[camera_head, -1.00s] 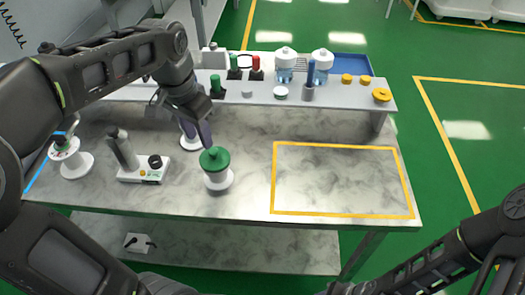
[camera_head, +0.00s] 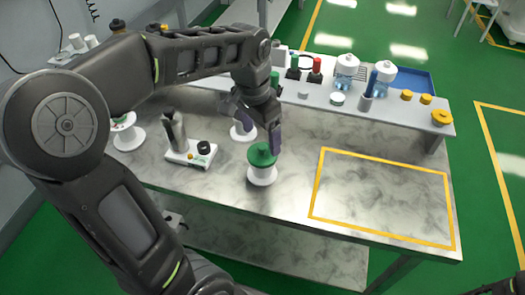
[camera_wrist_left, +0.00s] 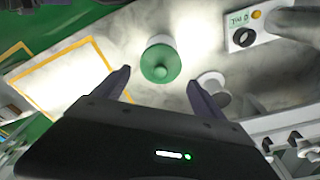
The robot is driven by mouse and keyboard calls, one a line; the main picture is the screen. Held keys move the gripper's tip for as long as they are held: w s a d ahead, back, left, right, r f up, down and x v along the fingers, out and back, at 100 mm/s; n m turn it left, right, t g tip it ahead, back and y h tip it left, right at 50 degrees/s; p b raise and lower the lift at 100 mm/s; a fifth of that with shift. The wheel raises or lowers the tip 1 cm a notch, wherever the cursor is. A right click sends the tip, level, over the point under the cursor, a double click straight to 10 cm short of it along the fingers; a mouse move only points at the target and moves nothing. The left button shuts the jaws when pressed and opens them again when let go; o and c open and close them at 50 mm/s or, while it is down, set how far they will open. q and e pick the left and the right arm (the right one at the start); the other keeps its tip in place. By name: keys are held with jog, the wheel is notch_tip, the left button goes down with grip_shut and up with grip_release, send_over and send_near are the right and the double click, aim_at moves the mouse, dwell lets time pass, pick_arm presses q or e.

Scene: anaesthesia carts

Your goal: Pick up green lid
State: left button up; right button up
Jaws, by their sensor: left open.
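The green lid (camera_head: 262,155) is a round green cap with a knob. It sits on a white round container (camera_head: 262,176) near the middle of the table. In the left wrist view the lid (camera_wrist_left: 160,63) shows between and beyond the fingertips, its white container (camera_wrist_left: 160,40) behind it. My left gripper (camera_head: 262,132) is open and empty, just behind and above the lid in the head view. I see no contact with the lid.
A white device with a black knob (camera_head: 204,148) and a white spool (camera_head: 243,132) stand left of the lid. A raised shelf (camera_head: 320,104) with bottles and caps runs behind. The yellow-outlined area (camera_head: 380,195) at right is empty.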

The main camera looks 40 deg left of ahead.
aim_at(262, 146)
pick_arm(q)
jog(key=o, duration=0.3)
jog(key=shift+w+f+p, duration=0.15)
jog(key=shift+f+p, duration=0.15)
jog(key=shift+f, duration=1)
jog(key=shift+w+f+p, duration=0.1)
jog(key=shift+f+p, duration=0.15)
jog(key=shift+f, duration=1)
jog(key=shift+d, duration=0.1)
jog(key=c, duration=1.4)
jog(key=shift+r, duration=0.15)
notch_tip(262, 146, up, 10)
jog(key=shift+f+b, duration=0.15)
jog(key=shift+b, duration=0.25)
